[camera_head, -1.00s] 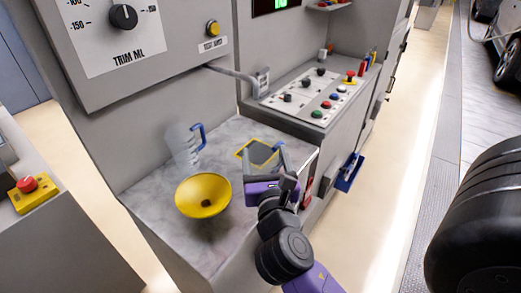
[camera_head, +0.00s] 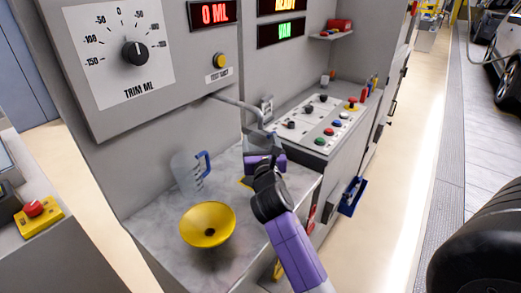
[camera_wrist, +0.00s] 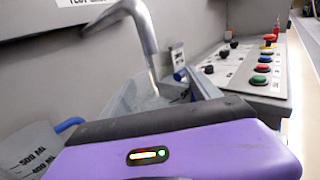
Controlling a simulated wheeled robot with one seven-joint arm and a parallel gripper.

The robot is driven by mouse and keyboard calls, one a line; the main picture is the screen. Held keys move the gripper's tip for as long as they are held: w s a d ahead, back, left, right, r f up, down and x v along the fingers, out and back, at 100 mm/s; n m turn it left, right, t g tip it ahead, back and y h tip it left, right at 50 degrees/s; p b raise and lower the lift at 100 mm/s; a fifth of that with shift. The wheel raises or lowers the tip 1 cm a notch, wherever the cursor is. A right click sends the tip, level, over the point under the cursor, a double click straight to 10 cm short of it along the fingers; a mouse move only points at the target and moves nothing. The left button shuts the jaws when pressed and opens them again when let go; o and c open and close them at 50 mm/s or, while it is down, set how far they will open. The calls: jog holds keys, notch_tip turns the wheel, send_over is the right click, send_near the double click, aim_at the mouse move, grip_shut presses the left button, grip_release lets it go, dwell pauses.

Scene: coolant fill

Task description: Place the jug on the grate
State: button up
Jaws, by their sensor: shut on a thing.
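The clear jug (camera_head: 189,176) with a blue handle stands upright on the marbled counter, left of my gripper and behind the yellow funnel. Its marked side (camera_wrist: 30,150) shows at the lower left of the wrist view. Only a yellow corner of the grate (camera_head: 245,182) shows; my gripper and arm hide the rest. My gripper (camera_head: 267,140) is above the far side of the grate, near the end of the bent metal spout (camera_head: 238,101). It is apart from the jug.
The yellow funnel (camera_head: 208,224) is on the counter, left of my arm. A panel of coloured buttons (camera_head: 322,122) stands behind on the right. The spout (camera_wrist: 140,30) hangs close ahead in the wrist view. A dial panel (camera_head: 130,50) overhangs the left side.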

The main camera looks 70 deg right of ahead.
jog(key=shift+d+f+b, duration=0.1)
jog(key=shift+f+b, duration=0.5)
jog(key=shift+f, duration=1.1)
jog(key=shift+f, duration=0.1)
jog(key=o, duration=1.6)
jog(key=shift+f, duration=0.1)
jog(key=shift+c, duration=0.2)
jog(key=shift+r, duration=0.2)
jog(key=b+v, duration=0.1)
jog(key=v, duration=1.1)
